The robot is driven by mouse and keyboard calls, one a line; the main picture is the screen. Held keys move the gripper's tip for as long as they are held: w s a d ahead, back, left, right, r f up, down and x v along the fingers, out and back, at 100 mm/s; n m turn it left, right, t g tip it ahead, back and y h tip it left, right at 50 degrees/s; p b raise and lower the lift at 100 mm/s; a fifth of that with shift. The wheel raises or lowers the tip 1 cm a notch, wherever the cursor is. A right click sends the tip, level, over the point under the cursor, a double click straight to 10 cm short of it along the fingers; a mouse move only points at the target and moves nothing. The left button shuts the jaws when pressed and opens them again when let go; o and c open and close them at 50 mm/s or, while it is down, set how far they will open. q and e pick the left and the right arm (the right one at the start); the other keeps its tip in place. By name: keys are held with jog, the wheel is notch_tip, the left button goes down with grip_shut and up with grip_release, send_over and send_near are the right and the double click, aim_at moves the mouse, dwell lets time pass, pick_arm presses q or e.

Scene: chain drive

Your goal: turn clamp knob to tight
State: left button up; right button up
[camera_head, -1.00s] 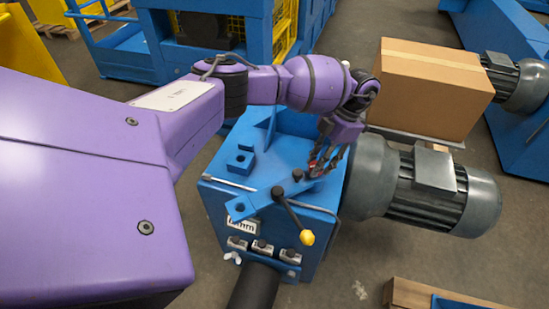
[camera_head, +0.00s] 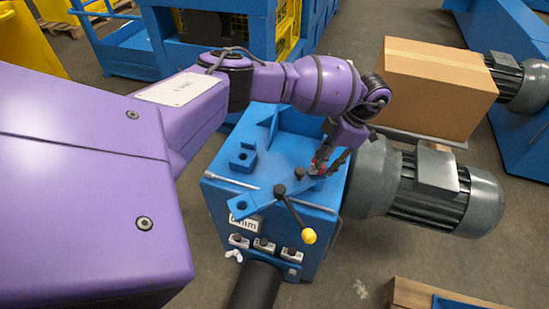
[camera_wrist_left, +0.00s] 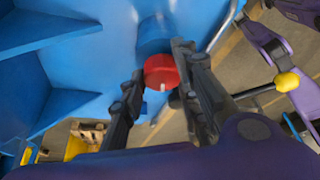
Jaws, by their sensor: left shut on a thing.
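The red clamp knob (camera_wrist_left: 161,72) sits between the two fingers of my left gripper (camera_wrist_left: 160,85) in the left wrist view. A short white mark shows on the knob's face, at its lower edge. In the head view the knob (camera_head: 318,164) is a small red patch at the right side of the blue machine's top. My left gripper (camera_head: 327,165) comes down onto it from above and is shut on it. The fingers partly hide the knob there.
The blue machine (camera_head: 222,193) carries a lever with a yellow ball (camera_head: 309,236) in front of the knob. A grey motor (camera_head: 435,190) projects to the right. A cardboard box (camera_head: 430,90) stands behind. A blue bracket (camera_head: 242,158) stands left on the top.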

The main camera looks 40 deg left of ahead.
pick_arm(q)
jog(key=shift+a, duration=0.45)
jog(key=o, duration=1)
jog(key=shift+f, duration=0.1)
jog(key=shift+o, duration=0.2)
jog(key=shift+d, duration=0.2)
jog(key=shift+w+d+r, duration=0.15)
jog(key=shift+w+r, duration=0.1)
jog(key=shift+r, duration=0.3)
jog(key=v, duration=1.1)
jog(key=shift+f, duration=0.1)
jog(key=shift+c, duration=0.4)
